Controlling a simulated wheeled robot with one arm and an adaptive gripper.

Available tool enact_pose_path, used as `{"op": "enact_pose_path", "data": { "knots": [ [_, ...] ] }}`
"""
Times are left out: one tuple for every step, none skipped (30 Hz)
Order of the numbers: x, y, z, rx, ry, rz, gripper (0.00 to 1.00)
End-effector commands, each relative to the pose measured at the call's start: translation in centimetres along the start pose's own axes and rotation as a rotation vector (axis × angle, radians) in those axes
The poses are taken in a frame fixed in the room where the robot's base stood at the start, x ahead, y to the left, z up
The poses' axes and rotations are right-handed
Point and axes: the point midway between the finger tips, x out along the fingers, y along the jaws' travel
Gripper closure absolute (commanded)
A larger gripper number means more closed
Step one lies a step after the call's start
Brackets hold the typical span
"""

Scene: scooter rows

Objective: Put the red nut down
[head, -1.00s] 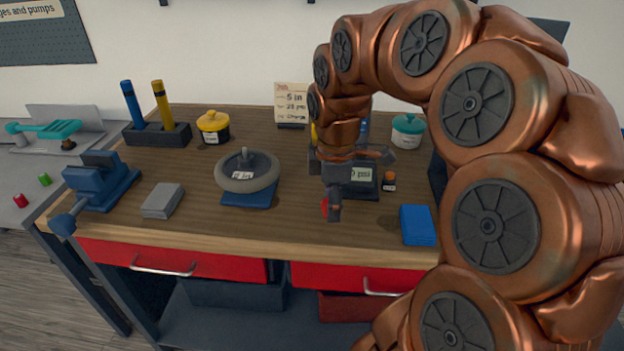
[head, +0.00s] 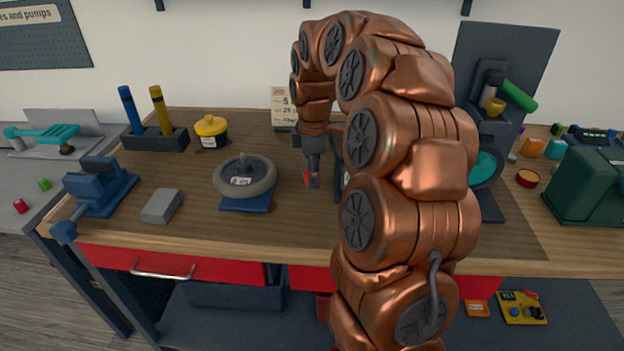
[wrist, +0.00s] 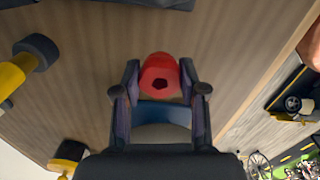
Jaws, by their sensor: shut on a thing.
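The red nut (wrist: 159,74) is between the fingertips of my gripper (wrist: 160,88) in the wrist view. Its dark centre hole faces the camera, and both fingers touch its sides. In the head view my gripper (head: 312,180) points down over the middle of the wooden bench, right of the grey wheel. A little of the red nut (head: 307,179) shows at the fingertips there. I cannot tell how high the nut is above the wood.
The grey wheel (head: 247,178) lies on a blue stand, close left of my gripper. A grey block (head: 161,206), a blue vise (head: 98,188) and a yellow pot (head: 211,132) stand further left. Bare wood lies in front of my gripper. My arm hides the bench to its right.

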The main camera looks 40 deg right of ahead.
Motion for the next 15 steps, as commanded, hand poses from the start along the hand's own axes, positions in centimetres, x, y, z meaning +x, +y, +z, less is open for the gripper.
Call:
{"op": "enact_pose_path", "data": {
  "knots": [
    [-0.1,0.5,-0.1,0.001,0.0,0.001,0.85],
    [0.0,0.7,-0.1,0.001,0.0,0.001,0.85],
    [0.0,0.9,-0.1,0.001,0.0,0.001,0.85],
    [0.1,1.1,-0.2,0.001,0.0,0.001,0.85],
    [0.1,1.1,-0.2,0.001,0.0,0.0,0.85],
    [0.1,1.2,-0.2,0.0,-0.001,0.0,0.85],
    [0.2,1.2,-0.2,0.0,-0.001,-0.001,0.85],
    [0.3,1.2,-0.2,0.0,-0.001,-0.001,0.85],
    [0.5,1.2,-0.2,0.001,-0.001,-0.002,0.85],
    [0.7,1.2,-0.1,0.001,-0.001,-0.003,0.85],
    [0.9,1.1,-0.1,0.001,-0.002,-0.005,0.85],
    [1.4,1.1,-0.1,0.001,-0.002,-0.006,0.85],
    [1.8,1.0,-0.1,0.001,-0.002,-0.007,0.85],
    [2.1,1.0,-0.1,0.0,-0.002,-0.007,0.85],
    [2.7,1.1,-0.1,0.0,-0.002,-0.007,0.85]
  ]
}}
